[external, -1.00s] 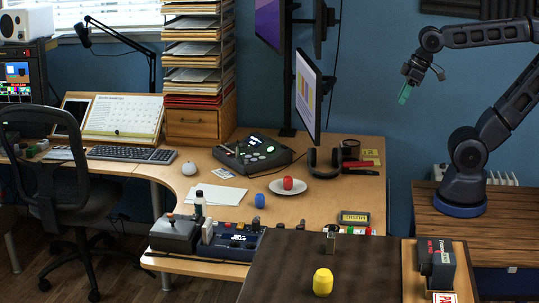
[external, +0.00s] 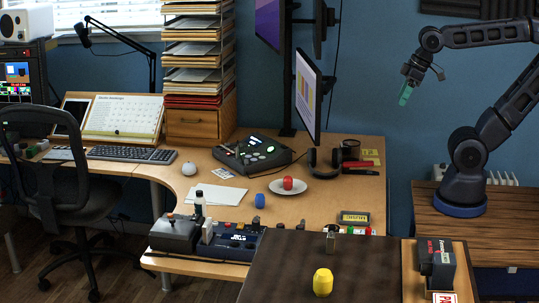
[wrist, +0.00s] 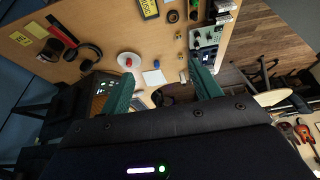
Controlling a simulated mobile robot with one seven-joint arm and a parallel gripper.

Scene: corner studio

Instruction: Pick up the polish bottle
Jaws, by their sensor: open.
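My gripper (external: 405,94) hangs in the air at the upper right in the external view, well above and away from the desk. Its two teal fingers are apart in the wrist view (wrist: 161,70), with nothing between them. A small pale bottle with a dark cap (external: 198,205) stands upright by the blue-grey device at the desk's front edge; it may be the polish bottle, but no label is readable. I cannot pick it out for sure in the wrist view.
A white plate (external: 303,192) holds a red object (external: 288,183); a blue object (external: 259,201) stands nearby. A yellow object (external: 323,283) sits on the dark front surface (external: 275,275). A monitor (external: 307,90) rises behind the desk. A black box (external: 437,262) stands at right.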

